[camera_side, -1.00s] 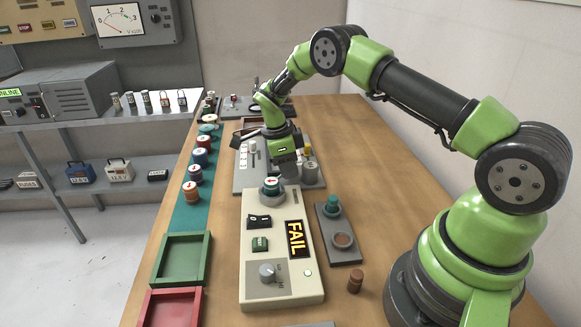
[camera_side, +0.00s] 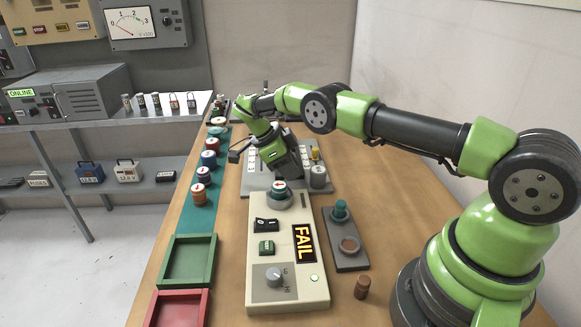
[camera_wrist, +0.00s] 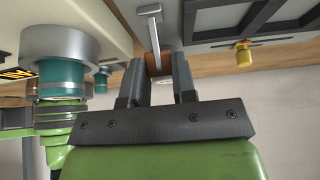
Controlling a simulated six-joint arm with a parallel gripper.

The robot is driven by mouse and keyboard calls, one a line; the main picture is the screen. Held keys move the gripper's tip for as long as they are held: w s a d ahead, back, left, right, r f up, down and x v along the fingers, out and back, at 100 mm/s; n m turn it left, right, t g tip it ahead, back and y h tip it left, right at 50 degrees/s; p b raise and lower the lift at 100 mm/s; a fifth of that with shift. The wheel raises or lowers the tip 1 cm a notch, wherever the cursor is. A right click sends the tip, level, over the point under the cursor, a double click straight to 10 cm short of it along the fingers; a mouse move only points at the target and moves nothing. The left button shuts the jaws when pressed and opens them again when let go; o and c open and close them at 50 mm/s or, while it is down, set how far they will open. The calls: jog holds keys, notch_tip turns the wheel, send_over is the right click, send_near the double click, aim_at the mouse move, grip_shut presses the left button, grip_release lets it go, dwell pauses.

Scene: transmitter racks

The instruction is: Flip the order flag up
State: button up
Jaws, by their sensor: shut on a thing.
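In the wrist view, a thin grey metal bar (camera_wrist: 155,38) with a small tab at its far end runs between my fingers; it looks like the order flag. My arm hides the bar in the side view.
A teal-capped part (camera_side: 279,190) sits on the cream box, close to my gripper. A grey two-well holder (camera_side: 346,262) stands on the right. A green tray (camera_side: 212,262) and a red tray (camera_side: 205,305) lie front left.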

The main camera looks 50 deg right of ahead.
dwell(0.4)
jog(key=o, duration=0.6)
jog(key=shift+o, duration=0.2)
notch_tip(320, 180, up, 10)
